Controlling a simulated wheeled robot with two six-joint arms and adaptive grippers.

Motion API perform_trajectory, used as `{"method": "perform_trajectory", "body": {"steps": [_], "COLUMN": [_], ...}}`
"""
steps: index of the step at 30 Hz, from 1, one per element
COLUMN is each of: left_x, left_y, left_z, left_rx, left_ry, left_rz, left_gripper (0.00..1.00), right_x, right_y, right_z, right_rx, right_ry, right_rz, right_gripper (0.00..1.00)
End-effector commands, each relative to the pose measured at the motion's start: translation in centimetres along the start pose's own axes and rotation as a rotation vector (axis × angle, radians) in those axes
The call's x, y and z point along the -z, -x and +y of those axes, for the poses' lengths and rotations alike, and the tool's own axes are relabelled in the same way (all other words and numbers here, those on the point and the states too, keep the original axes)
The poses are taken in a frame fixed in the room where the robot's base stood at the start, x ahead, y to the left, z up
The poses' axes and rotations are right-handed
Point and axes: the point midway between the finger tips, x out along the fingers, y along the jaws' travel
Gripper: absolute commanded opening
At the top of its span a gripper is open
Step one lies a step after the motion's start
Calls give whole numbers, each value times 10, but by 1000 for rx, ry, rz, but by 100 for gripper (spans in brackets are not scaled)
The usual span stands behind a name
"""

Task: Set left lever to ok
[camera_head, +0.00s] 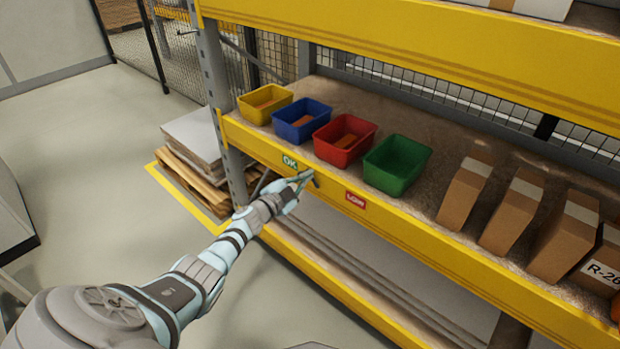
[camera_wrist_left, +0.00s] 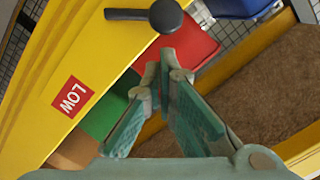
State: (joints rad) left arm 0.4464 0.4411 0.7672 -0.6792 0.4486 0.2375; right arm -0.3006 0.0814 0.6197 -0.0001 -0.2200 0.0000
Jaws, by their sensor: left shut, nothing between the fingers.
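The yellow shelf beam carries a green OK label (camera_head: 290,162) and a red LOW label (camera_head: 356,201). The LOW label (camera_wrist_left: 71,96) also shows in the left wrist view. The left lever, a dark rod with a round knob (camera_wrist_left: 166,16), sticks out from the beam. In the head view a dark end of it (camera_head: 316,181) shows between the two labels, partly hidden by my gripper. My left gripper (camera_head: 303,180) is shut and empty, its fingertips (camera_wrist_left: 166,62) just short of the knob. I cannot tell whether they touch it. My right gripper is not in view.
Yellow (camera_head: 265,103), blue (camera_head: 302,118), red (camera_head: 345,139) and green (camera_head: 397,165) bins stand on the shelf just above the beam. Several cardboard boxes (camera_head: 511,212) stand farther right. A pallet stack (camera_head: 197,146) is left of the rack post.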

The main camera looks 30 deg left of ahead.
Motion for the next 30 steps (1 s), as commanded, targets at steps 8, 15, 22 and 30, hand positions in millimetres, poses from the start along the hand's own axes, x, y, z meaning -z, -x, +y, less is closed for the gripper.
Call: {"method": "perform_trajectory", "body": {"steps": [8, 15, 22, 30], "left_x": [-7, -9, -9, -2], "left_y": [0, 0, 0, 0], "left_z": [-5, -7, -7, -8], "left_rx": [-2, -2, -2, -3], "left_ry": [15, 12, 12, 12], "left_rz": [0, 0, 0, 1], "left_gripper": [0, 0, 0, 0], "right_x": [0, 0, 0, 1], "right_y": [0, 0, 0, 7], "right_z": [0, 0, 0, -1], "right_rx": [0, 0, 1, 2], "right_ry": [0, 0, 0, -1], "right_rz": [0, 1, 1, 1], "right_gripper": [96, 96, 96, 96]}}
